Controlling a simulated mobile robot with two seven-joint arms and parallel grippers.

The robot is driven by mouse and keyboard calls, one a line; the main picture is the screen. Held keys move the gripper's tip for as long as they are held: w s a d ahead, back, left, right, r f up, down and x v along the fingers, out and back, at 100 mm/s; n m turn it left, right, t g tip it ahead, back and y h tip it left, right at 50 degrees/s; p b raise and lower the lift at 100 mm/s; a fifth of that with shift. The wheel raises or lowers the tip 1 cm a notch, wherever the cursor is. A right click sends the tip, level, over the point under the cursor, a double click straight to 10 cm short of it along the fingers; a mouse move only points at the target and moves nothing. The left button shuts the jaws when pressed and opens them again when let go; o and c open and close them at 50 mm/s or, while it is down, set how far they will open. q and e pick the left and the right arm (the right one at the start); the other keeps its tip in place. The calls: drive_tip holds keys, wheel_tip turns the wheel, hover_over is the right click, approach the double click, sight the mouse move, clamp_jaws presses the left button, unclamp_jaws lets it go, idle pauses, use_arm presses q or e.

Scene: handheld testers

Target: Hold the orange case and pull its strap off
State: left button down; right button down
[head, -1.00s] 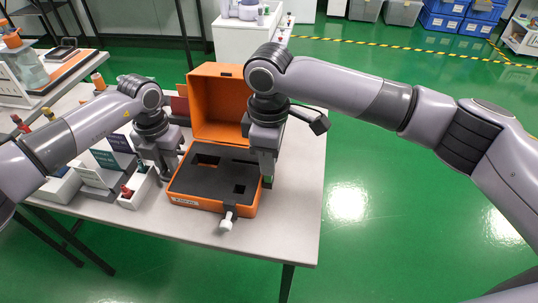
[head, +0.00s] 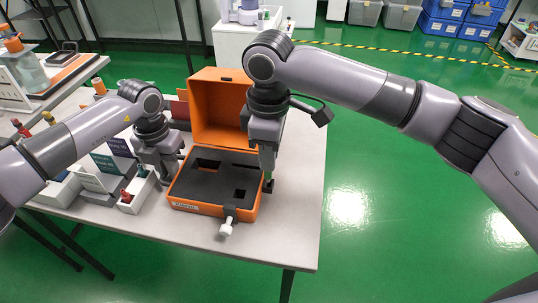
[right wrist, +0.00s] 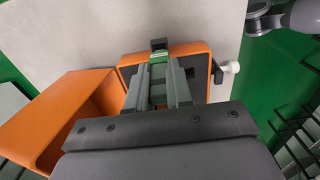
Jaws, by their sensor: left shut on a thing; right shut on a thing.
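The orange case (head: 196,209) stands open on the table, its lid (head: 222,105) tilted up at the back and dark foam (head: 215,183) inside. My left gripper (head: 168,178) is at the case's left side, shut on its wall; the contact is partly hidden. My right gripper (head: 267,174) is at the case's right side, pointing down and shut on a small green-and-black piece, which looks like the strap's end (right wrist: 158,45). In the right wrist view this piece lies between the fingertips (right wrist: 159,62), by the case's rim (right wrist: 190,48). I cannot tell whether it still touches the case.
A dark clamp with a white knob (head: 226,229) sits at the case's front. Left of the case are a small white tray (head: 137,190) with a red item and upright cards (head: 105,165). The table (head: 300,190) is clear to the right.

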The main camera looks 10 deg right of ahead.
drive_tip(key=shift+r, duration=1.25)
use_arm(q)
drive_tip(key=c, duration=1)
unclamp_jaws()
wheel_tip(320, 180, up, 12)
drive_tip(key=shift+r, duration=0.1)
drive_tip(key=shift+s, duration=0.1)
